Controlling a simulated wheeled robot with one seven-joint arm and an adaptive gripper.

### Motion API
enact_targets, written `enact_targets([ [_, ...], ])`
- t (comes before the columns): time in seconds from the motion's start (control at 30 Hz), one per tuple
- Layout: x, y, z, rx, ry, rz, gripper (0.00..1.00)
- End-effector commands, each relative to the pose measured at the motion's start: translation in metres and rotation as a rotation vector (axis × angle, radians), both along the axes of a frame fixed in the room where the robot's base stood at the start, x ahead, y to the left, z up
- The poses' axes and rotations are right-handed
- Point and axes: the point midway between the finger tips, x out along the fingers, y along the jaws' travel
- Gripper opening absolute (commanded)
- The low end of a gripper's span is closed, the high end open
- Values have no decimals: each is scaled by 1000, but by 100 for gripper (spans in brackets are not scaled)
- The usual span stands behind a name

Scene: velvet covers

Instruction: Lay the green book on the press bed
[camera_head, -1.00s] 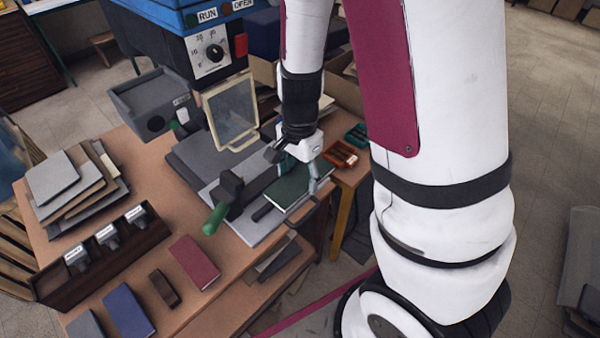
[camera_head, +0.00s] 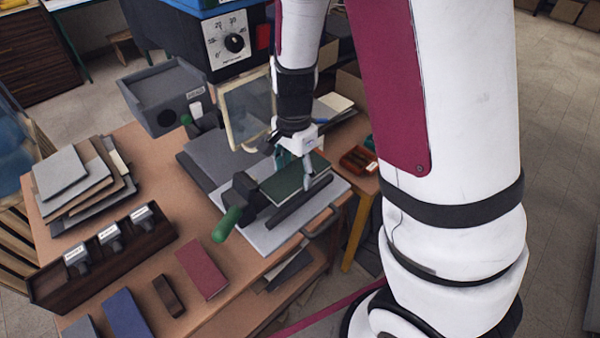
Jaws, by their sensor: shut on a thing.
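The green book (camera_head: 283,184) is held over the light grey press bed (camera_head: 264,240), near its right half. My gripper (camera_head: 300,170) is shut on the book from above. The book looks roughly flat, and a dark bar (camera_head: 300,205) lies along its front side. Part of the book is hidden by my gripper. I cannot tell whether its underside touches the bed.
The press has a green-handled lever (camera_head: 227,224), a clear guard (camera_head: 247,112) and a dial box (camera_head: 232,42). A red book (camera_head: 203,270), a blue book (camera_head: 127,314) and a brown block (camera_head: 167,296) lie in front. Grey boards (camera_head: 75,180) are stacked left.

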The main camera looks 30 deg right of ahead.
Motion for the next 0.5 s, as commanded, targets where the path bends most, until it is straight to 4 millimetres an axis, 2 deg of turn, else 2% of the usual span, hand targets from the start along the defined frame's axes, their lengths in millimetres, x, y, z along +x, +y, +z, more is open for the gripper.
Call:
enact_targets([
  [0.3,28,8,-13,-1,-1,2,26],
  [0.5,40,12,-21,-1,2,-1,26],
])
